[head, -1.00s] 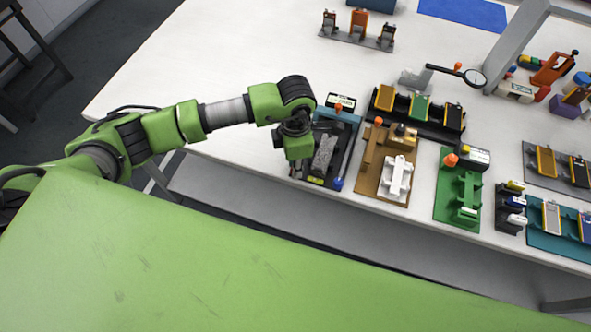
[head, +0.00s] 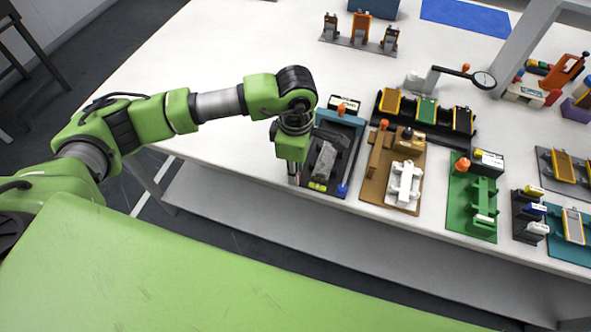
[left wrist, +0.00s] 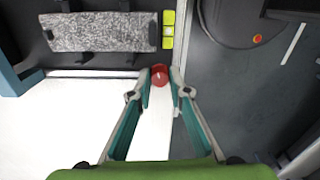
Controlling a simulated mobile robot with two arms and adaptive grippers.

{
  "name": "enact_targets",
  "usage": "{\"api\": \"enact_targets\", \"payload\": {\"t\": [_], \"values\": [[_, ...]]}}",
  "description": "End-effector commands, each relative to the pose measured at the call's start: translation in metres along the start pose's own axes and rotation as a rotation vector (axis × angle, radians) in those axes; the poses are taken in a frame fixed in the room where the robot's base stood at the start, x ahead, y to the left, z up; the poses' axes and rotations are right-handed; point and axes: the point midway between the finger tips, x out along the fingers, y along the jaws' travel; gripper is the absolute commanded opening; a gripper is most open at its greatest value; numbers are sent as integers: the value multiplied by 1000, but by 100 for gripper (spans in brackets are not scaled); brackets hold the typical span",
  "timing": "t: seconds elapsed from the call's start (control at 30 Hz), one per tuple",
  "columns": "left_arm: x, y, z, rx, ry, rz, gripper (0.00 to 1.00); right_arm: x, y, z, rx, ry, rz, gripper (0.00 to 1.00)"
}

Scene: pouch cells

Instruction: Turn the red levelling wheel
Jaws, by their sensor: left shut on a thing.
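The red levelling wheel (left wrist: 160,75) shows in the left wrist view, at the side of a dark fixture near the table's edge. My left gripper (left wrist: 160,82) is shut on the wheel, with a fingertip on each side of it. In the head view my left gripper (head: 293,178) points down at the left side of the fixture (head: 318,187); the wheel is hidden there. The fixture carries a grey speckled block (left wrist: 100,32) and a yellow-green level vial (left wrist: 168,29). My right gripper is not in view.
A brown fixture (head: 378,190) with a white part and a green fixture (head: 462,210) stand to the right along the front edge. A black rack (head: 420,127) of cells stands behind.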

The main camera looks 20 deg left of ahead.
Motion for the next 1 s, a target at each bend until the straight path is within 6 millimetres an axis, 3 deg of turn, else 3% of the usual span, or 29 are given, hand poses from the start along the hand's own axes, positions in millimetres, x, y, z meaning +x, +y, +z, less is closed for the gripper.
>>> {"api": "enact_targets", "payload": {"t": [0.23,0.27,0.3,0.67,0.77,1.0], "values": [[-2,2,1,-1,-3,4,0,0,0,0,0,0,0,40],[-2,2,1,-1,-3,4,20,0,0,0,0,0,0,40],[-2,2,1,-1,-3,4,25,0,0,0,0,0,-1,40],[-4,1,0,-2,-2,3,25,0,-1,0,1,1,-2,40],[-14,1,1,-1,-3,4,25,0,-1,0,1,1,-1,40],[-64,2,1,-2,-3,8,25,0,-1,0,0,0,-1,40]]}}
